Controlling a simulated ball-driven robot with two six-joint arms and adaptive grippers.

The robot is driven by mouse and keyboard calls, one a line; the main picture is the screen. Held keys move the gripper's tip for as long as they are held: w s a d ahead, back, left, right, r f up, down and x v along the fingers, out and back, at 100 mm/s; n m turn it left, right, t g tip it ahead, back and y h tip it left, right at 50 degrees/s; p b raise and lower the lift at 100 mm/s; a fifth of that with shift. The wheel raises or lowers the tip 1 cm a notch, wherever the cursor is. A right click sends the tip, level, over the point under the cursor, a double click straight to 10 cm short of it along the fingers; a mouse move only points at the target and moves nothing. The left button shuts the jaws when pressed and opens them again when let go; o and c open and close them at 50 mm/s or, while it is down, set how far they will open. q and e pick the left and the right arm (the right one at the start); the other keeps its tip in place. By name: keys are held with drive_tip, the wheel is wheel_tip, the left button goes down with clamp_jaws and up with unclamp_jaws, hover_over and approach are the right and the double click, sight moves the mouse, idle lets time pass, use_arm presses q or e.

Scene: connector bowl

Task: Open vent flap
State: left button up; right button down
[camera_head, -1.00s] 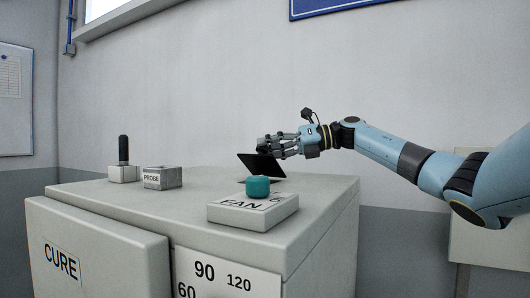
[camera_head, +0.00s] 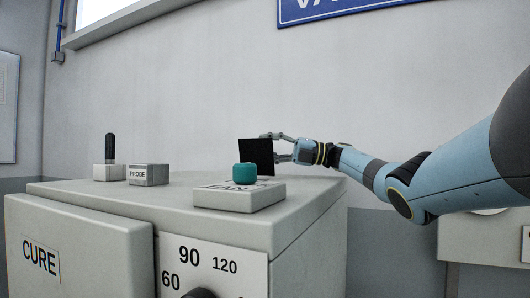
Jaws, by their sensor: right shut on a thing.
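The vent flap (camera_head: 256,152) is a dark square plate at the back of the cabinet top, standing nearly upright behind the teal knob. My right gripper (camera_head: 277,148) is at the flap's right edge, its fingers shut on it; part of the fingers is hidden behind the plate. My left gripper is not in view.
The grey cabinet (camera_head: 95,240) carries a teal knob (camera_head: 245,174) on a pale block (camera_head: 238,197) just in front of the flap. A PROBE block (camera_head: 148,175) and a black-handled lever (camera_head: 110,150) stand at the left. The top between them is clear.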

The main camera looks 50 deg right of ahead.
drive_tip(key=shift+d+f, duration=0.2)
drive_tip(key=shift+f, duration=0.1)
drive_tip(key=c, duration=1.4)
unclamp_jaws()
drive_tip(key=o, duration=0.4)
drive_tip(key=shift+w+d+f, duration=0.1)
drive_tip(key=shift+d, duration=0.1)
drive_tip(key=v, duration=1.1)
drive_tip(key=shift+s+d, duration=0.3)
drive_tip(key=shift+s, duration=0.2)
